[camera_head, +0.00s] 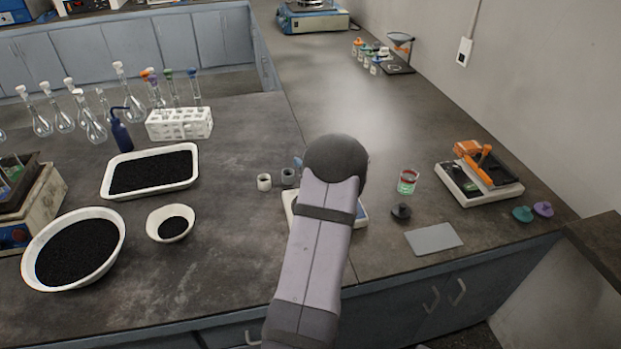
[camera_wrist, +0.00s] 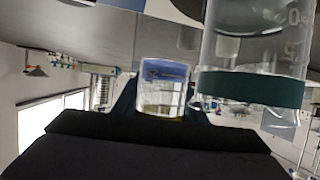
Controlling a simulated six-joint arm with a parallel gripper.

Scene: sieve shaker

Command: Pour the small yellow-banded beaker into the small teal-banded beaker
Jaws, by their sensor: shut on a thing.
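In the wrist view, my gripper (camera_wrist: 163,104) is shut on a small clear beaker (camera_wrist: 163,80), its dark fingers on either side. No yellow band can be made out on it. The teal-banded beaker (camera_wrist: 250,88) looms large just to the right, close to the camera, with pale markings on clear glass. The wrist picture is turned over, with the bench at the top. Whether the two beakers touch cannot be told. In the head view my arm hides the gripper and both beakers.
A red-banded beaker (camera_head: 408,181) stands right of my arm, near a dark knobbed piece (camera_head: 401,211) and a grey plate (camera_head: 433,239). Small grey cups (camera_head: 264,182) stand left. A white-edged device (camera_head: 290,207) is partly hidden under my arm. An orange-topped device (camera_head: 480,175) stands farther right.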

